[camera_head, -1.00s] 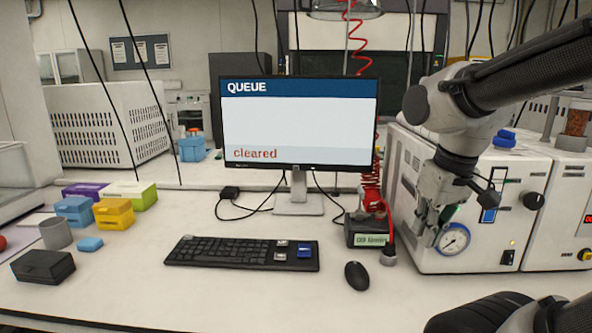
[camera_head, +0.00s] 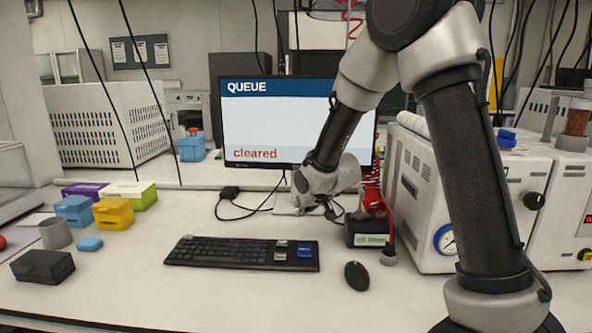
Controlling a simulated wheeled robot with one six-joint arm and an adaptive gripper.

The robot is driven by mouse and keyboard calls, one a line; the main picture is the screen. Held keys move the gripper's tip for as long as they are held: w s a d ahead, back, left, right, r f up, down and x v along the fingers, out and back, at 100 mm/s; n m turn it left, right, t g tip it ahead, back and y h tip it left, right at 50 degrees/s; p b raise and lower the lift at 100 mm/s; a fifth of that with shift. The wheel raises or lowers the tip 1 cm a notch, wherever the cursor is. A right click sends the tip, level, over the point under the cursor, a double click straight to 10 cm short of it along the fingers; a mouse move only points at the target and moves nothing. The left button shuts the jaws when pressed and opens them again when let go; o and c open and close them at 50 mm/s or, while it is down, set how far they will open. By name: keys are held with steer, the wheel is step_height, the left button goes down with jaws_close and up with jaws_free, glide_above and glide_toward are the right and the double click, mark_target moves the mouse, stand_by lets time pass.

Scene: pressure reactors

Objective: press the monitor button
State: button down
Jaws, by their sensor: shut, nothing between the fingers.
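The monitor (camera_head: 265,120) stands upright at the back of the desk. Its screen reads "QUEUE" at the top and "cleared" in red below. My gripper (camera_head: 308,208) is shut and empty in front of the monitor's lower edge and stand. My arm covers the right part of the screen and the lower right bezel. I cannot make out a button on the monitor's frame. I cannot tell whether the gripper touches the monitor.
A black keyboard (camera_head: 225,253) and a mouse (camera_head: 357,275) lie in front of the monitor. A small black box with a green display (camera_head: 370,240) stands to its right, beside white reactor units (camera_head: 425,185). Coloured boxes (camera_head: 113,214) sit at the left.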

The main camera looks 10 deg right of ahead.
mark_target(296, 168)
steer(key=w+a+r+t+y, duration=0.1)
steer(key=w+r+t, duration=0.2)
steer(key=w+r, duration=0.1)
steer(key=shift+a+r+m, duration=0.3)
steer(key=shift+a+r, duration=0.05)
steer(key=shift+r, duration=0.55)
steer(key=w+d, duration=0.3)
steer(key=w, duration=0.5)
steer(key=shift+w, duration=0.2)
stand_by(0.8)
steer(key=shift+w+d, duration=0.1)
steer(key=shift+w, duration=0.2)
steer(key=shift+w+d, duration=0.1)
steer(key=shift+w, duration=0.25)
stand_by(0.5)
steer(key=shift+s, duration=0.1)
steer(key=shift+s+a, duration=0.25)
steer(key=shift+s, duration=0.4)
